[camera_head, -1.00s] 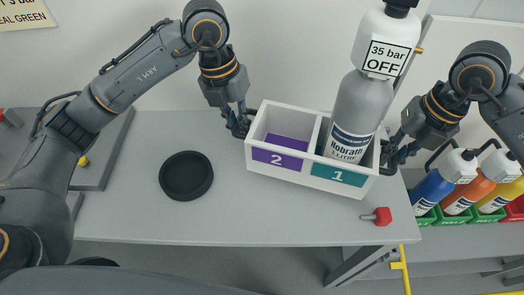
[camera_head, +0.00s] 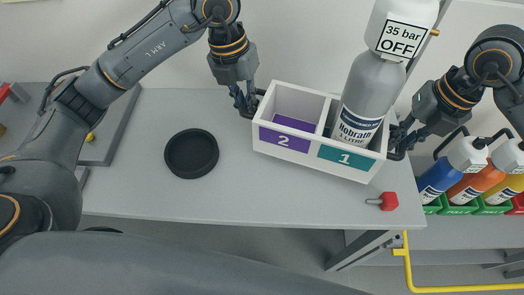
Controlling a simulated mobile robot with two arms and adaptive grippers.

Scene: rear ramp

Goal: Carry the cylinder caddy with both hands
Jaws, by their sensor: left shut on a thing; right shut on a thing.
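The white cylinder caddy (camera_head: 268,144) is at the right part of the grey table, with a purple compartment marked 2 and a teal one marked 1. A grey cylinder (camera_head: 371,88) labelled "35 bar OFF" stands in compartment 1. Compartment 2 shows no cylinder. My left gripper (camera_head: 250,110) is shut on the caddy's left end. My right gripper (camera_head: 398,143) is shut on its right end. The fingertips are partly hidden against the caddy ends. I cannot tell whether the caddy's underside touches the table.
A round black dish (camera_head: 191,153) lies on the table (camera_head: 230,197) left of the caddy. A red knob-like piece (camera_head: 388,201) lies near the table's right edge. A yellow rail (camera_head: 408,265) runs below.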

